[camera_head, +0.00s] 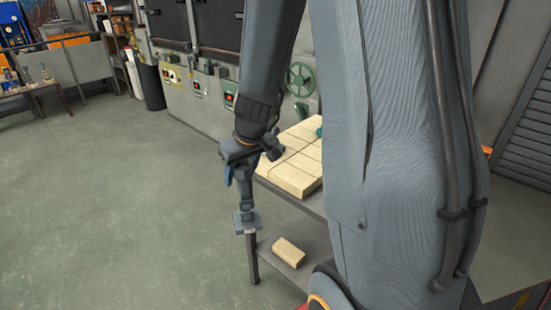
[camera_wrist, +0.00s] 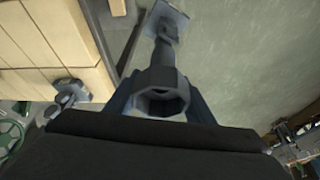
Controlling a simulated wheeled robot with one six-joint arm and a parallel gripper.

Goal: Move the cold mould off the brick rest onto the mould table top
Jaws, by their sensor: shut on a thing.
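My gripper (camera_head: 241,170) hangs beside the left edge of the brick rest, over the floor. It is shut on a grey-blue mould (camera_head: 245,207), which hangs below it with its stem down and a square foot at the bottom. In the wrist view the held mould (camera_wrist: 163,72) shows an octagonal hollow body near the jaws. The brick rest (camera_head: 293,178) is a bed of cream bricks on a metal table, partly hidden by my arm. The mould table (camera_head: 30,91) stands at the far left with small items on it.
Another grey piece (camera_wrist: 68,91) lies at the bricks' edge in the wrist view. A loose brick (camera_head: 288,252) lies on the lower shelf. A dark bin (camera_head: 152,88) and a control panel (camera_head: 204,98) stand behind. The green floor (camera_head: 120,190) at left is clear.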

